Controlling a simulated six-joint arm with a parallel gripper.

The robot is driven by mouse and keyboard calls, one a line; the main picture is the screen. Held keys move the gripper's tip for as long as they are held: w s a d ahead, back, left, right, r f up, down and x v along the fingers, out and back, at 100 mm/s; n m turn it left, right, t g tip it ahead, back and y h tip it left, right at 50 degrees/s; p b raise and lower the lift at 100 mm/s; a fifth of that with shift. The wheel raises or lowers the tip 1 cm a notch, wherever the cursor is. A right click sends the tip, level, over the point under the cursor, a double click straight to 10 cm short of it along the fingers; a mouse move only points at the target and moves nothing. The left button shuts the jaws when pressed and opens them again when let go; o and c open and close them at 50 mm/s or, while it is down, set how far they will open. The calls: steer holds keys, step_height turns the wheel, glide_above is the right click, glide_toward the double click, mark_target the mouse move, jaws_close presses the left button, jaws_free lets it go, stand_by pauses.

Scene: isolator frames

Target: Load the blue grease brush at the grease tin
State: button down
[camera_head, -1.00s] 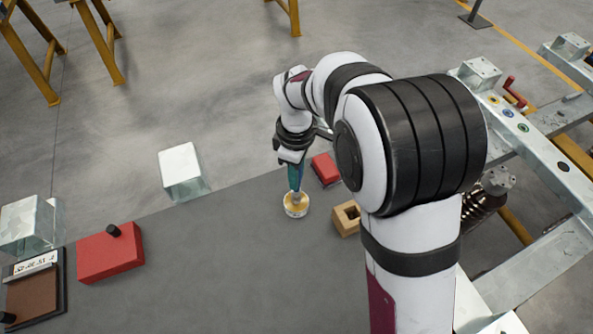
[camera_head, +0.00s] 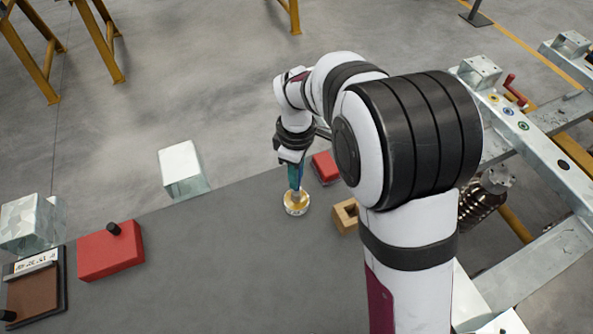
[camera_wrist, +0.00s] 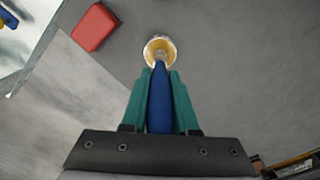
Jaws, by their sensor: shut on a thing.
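My gripper (camera_wrist: 161,92) has green fingers and is shut on the blue grease brush (camera_wrist: 159,105). In the wrist view the brush points away from the gripper, with its far end at the opening of the grease tin (camera_wrist: 168,44). The tin is small and round, with yellow grease inside. In the head view my gripper (camera_head: 295,178) points down over the tin (camera_head: 296,209), which stands on the grey table. The brush tip is inside or just over the tin; its exact depth is hidden.
A red block (camera_head: 325,166) and a wooden block with a square hole (camera_head: 346,215) stand right of the tin. A red box with a black knob (camera_head: 110,255) and a brown pad (camera_head: 33,293) are at the left. The table between is clear.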

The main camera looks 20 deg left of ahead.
steer(key=shift+f, duration=0.1)
steer(key=shift+r, duration=3.55)
